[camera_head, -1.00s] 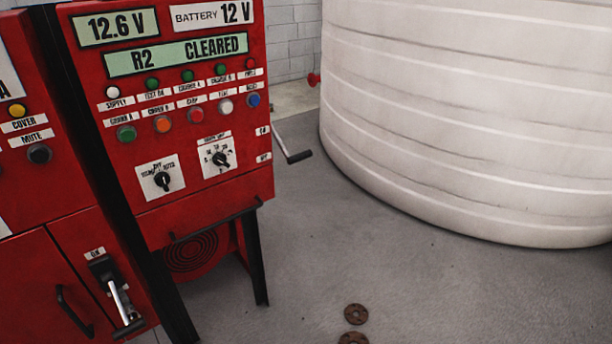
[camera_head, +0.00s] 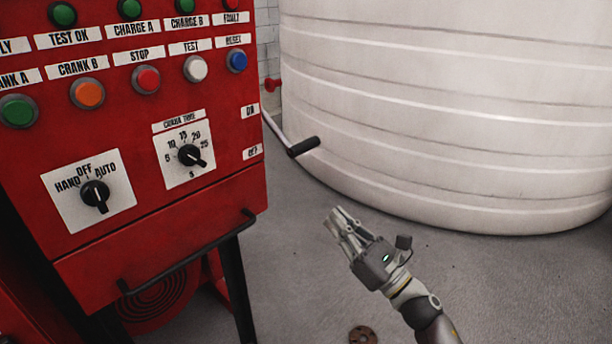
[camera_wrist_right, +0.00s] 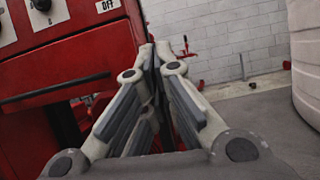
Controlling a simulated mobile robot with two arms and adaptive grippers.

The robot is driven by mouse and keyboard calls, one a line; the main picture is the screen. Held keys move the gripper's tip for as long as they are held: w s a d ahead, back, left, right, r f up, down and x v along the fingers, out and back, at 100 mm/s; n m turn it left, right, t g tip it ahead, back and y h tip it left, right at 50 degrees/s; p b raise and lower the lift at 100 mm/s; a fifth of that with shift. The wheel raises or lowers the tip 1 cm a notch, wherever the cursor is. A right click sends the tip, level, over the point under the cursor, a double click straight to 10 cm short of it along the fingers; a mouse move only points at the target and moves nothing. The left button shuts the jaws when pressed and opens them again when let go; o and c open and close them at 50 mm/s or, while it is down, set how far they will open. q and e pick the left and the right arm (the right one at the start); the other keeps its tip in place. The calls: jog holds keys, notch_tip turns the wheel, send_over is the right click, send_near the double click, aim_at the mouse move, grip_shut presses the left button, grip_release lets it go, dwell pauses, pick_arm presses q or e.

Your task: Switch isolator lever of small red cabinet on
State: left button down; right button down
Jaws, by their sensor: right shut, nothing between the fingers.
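The small red cabinet (camera_head: 120,240) fills the left of the head view, and its front also shows in the wrist view (camera_wrist_right: 90,45). The isolator lever (camera_head: 303,147), a pale rod with a black grip, sticks out past the cabinet's right side. It slopes down towards the level of the OFF label (camera_head: 253,152), below the ON label (camera_head: 250,111). My right gripper (camera_head: 338,215) is shut and empty, below and right of the lever grip, apart from it. Its closed fingers (camera_wrist_right: 155,58) also show in the wrist view. My left gripper is not in view.
A large white ribbed tank (camera_head: 450,110) stands behind the lever on the right. A black handle bar (camera_head: 190,258) runs along the cabinet's lower front. A brown disc (camera_head: 362,335) lies on the grey floor. Open floor surrounds my right gripper.

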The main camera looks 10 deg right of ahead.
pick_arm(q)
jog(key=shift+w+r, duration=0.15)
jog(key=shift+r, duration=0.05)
pick_arm(e)
jog(key=shift+s+r+n, duration=0.15)
jog(key=shift+r+n, duration=0.25)
